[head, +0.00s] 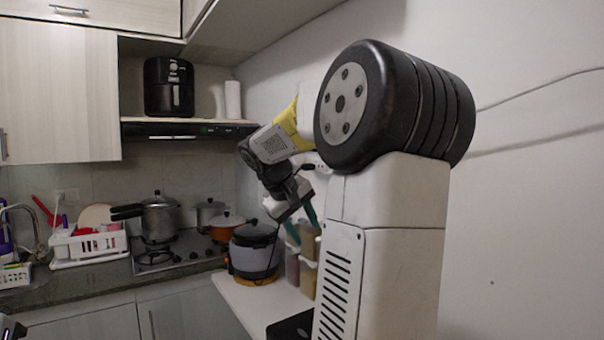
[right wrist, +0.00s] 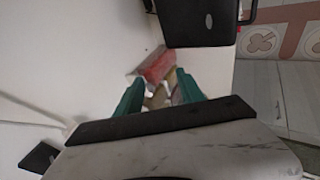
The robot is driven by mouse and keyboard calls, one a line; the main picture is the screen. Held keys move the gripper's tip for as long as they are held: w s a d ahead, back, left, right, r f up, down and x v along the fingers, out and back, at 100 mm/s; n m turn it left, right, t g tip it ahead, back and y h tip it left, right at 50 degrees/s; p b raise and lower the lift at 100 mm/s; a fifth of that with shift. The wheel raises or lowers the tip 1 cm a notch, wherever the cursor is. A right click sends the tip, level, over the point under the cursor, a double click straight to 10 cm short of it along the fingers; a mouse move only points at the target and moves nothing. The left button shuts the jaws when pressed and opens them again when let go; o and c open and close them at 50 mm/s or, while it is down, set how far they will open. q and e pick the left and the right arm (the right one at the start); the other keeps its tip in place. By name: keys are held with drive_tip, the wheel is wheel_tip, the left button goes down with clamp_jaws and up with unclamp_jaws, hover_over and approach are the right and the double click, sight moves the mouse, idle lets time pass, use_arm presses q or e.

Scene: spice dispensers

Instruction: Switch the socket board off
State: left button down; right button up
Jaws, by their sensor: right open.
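A white piece with small dark marks (head: 309,158), which may be the socket board, shows on the wall behind my right arm in the head view. Most of it is hidden, and its switch cannot be made out. My right gripper (head: 302,224) has teal fingers and is open, pointing down by the wall over the spice containers (head: 306,266). In the right wrist view, the fingers (right wrist: 160,92) stand apart with nothing clearly between them. A red-filled container (right wrist: 157,65) lies just beyond them. My left gripper's jaws are not seen.
A grey and black cooker (head: 255,250) stands on the white counter (head: 240,300) left of the gripper. Pots (head: 158,218) sit on the stove. In the right wrist view, a black appliance (right wrist: 197,22) is at the top and a dark flat piece (right wrist: 40,157) at lower left.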

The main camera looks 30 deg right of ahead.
drive_tip(key=w+d+r+m+g+h, duration=0.1)
drive_tip(key=w+d+r+g+h, duration=0.1)
drive_tip(key=w+d+r+h, duration=0.5)
drive_tip(key=w+d+r+g+h, duration=0.2)
drive_tip(key=w+d+r+h, duration=0.3)
drive_tip(key=w, duration=0.4)
drive_tip(key=d+f, duration=0.1)
drive_tip(key=d, duration=0.7)
drive_tip(key=shift+d, duration=0.2)
clamp_jaws()
